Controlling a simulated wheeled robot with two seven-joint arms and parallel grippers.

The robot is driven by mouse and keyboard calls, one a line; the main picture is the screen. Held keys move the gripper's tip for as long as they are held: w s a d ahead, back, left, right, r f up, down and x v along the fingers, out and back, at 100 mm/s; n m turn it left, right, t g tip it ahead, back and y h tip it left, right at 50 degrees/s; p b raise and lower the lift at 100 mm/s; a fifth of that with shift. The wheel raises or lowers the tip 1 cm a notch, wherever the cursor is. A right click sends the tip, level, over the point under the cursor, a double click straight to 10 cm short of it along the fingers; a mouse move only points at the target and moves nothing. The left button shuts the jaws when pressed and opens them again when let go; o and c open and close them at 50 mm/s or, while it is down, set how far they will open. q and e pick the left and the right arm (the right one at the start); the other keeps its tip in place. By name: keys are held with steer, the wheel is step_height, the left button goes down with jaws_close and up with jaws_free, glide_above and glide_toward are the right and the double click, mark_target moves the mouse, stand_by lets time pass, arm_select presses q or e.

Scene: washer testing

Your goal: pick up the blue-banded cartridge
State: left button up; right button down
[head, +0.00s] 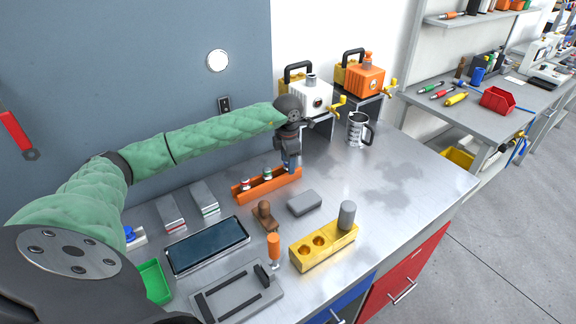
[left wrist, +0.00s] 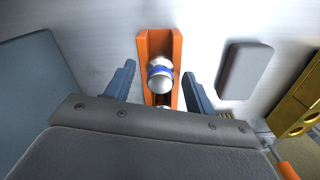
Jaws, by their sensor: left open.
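The blue-banded cartridge (left wrist: 159,74) is silver with a blue band and sits in an orange rack (left wrist: 142,47). The rack (head: 258,192) also holds a red-banded cartridge (head: 245,184) and a green-banded cartridge (head: 268,174) in the head view. My left gripper (head: 291,167) is over the rack's far right end and largely hides the blue-banded cartridge there. In the left wrist view my left gripper (left wrist: 158,82) is open, with one finger on each side of the cartridge and visible gaps between. My right gripper is not in view.
A grey box (head: 304,203) lies right of the rack. A yellow block (head: 328,250) with a grey cylinder stands nearer. A brown-handled stamp (head: 264,214) and a dark tablet (head: 208,246) lie in front. A metal mug (head: 358,130) stands behind. The bench's right side is clear.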

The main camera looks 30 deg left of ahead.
arm_select(q)
steer(key=shift+f, duration=0.1)
steer(key=c, duration=1.1)
steer(key=shift+o, duration=0.2)
